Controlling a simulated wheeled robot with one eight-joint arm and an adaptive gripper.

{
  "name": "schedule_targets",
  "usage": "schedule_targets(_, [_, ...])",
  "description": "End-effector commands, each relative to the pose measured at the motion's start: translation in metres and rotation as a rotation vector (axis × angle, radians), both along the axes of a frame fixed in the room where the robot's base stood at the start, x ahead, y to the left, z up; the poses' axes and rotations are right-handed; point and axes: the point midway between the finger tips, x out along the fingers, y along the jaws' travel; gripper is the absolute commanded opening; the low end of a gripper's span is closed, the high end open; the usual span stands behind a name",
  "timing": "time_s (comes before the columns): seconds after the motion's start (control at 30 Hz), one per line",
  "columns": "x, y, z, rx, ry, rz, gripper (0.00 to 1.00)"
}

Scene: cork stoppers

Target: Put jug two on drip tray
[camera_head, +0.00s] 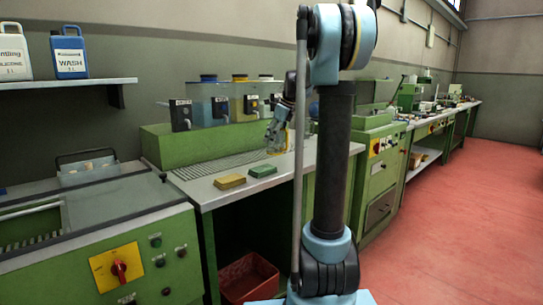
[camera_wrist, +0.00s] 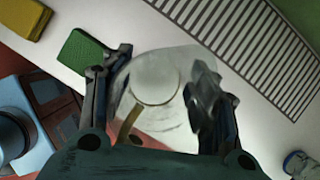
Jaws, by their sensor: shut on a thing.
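My gripper (camera_head: 279,128) is over the bench towards the back right, pointing down, with its fingers shut on a clear jug (camera_head: 276,148). In the wrist view my gripper (camera_wrist: 160,95) has one finger on each side of the jug (camera_wrist: 152,75), whose round shape is seen from above. I cannot read any number on it. The slatted drip tray (camera_head: 205,167) lies along the back of the bench below the tanks. In the wrist view the drip tray (camera_wrist: 245,40) is beyond the jug, to the upper right. I cannot tell whether the jug touches the bench.
A yellow block (camera_head: 230,181) and a green block (camera_head: 262,170) lie near the bench's front edge. Several tanks with black taps (camera_head: 222,113) stand behind the tray. A red crate (camera_head: 249,277) is under the bench. A small blue and white thing (camera_wrist: 300,164) sits at lower right.

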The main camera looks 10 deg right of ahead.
Motion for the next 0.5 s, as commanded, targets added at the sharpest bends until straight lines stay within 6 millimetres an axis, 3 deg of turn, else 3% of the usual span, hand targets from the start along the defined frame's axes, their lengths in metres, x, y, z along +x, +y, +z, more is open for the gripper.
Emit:
schedule_targets(0.27, [0.0, 0.002, -0.021, 0.0, 0.0, 0.002, 0.3])
schedule_targets(0.5, [0.0, 0.002, -0.051, 0.0, 0.0, 0.002, 0.3])
